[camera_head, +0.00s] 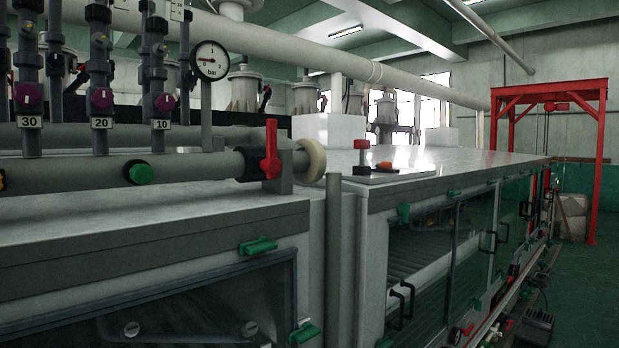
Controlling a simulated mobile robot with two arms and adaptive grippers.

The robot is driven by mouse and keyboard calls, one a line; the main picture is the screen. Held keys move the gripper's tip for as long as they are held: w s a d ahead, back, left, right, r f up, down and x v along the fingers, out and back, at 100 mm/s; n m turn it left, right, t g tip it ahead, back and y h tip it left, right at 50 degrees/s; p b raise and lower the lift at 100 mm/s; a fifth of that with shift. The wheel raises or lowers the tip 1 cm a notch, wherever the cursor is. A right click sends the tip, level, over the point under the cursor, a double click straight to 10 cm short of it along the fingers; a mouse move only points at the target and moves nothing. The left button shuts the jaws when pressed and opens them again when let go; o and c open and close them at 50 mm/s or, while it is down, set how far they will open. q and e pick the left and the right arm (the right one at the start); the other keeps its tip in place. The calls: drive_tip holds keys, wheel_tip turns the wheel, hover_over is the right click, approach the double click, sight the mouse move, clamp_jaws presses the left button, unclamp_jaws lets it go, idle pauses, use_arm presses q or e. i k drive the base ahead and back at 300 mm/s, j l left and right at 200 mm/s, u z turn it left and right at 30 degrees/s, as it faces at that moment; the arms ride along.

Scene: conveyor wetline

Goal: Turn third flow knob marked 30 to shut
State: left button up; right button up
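Three purple flow knobs sit on upright dark pipes at the upper left of the head view. The knob above the label 30 (27,95) is the leftmost of them, with a pale mark on its face. Its label 30 (29,122) is just below it. The knob above 20 (102,98) and the knob above 10 (164,102) stand to its right. Neither of my grippers shows in this view.
A round pressure gauge (210,60) stands right of the knobs. A red valve handle (270,150) and a green knob (140,172) are on the horizontal pipes below. The grey machine top (130,205) lies beneath. A red frame (600,150) stands far right.

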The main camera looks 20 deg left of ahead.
sight(28, 95)
drive_tip(key=u, duration=2)
